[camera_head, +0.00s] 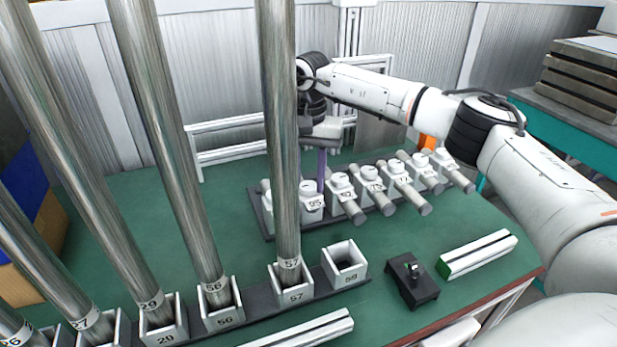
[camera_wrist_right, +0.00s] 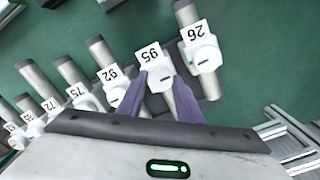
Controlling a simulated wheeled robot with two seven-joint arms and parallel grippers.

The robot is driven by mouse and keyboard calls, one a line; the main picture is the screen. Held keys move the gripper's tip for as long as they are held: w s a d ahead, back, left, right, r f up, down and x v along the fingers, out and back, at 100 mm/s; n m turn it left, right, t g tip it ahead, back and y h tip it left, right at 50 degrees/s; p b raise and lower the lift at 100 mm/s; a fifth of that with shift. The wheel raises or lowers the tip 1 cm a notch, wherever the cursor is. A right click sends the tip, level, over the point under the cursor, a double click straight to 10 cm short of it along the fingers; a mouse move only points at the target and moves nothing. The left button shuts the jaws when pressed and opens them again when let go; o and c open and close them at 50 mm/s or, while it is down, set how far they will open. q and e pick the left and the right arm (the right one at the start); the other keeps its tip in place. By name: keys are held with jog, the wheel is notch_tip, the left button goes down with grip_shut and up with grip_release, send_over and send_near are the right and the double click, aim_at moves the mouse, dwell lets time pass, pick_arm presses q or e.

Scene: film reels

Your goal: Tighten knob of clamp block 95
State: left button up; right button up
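Clamp block 95 (camera_head: 311,203) is a white block with a number label, in a row of similar blocks on a dark base. In the right wrist view, block 95 (camera_wrist_right: 158,79) shows label, a dark slot on its top and a grey cylinder. My right gripper (camera_head: 321,180) reaches down to the row from behind, a purple finger beside block 95. In the wrist view its two purple fingers (camera_wrist_right: 162,84) are spread on either side of the block's slotted top. Contact cannot be told. A metal pole hides part of the row in the head view. My left gripper is out of view.
Neighbouring block 92 (camera_head: 347,196) and block 26 (camera_wrist_right: 202,50) stand close on either side. Tall metal poles (camera_head: 290,150) stand in numbered sockets in front; socket 59 (camera_head: 345,265) holds no pole. A black box (camera_head: 411,281) and a white bar (camera_head: 478,254) lie at right.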

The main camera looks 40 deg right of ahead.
jog(key=c, duration=0.3)
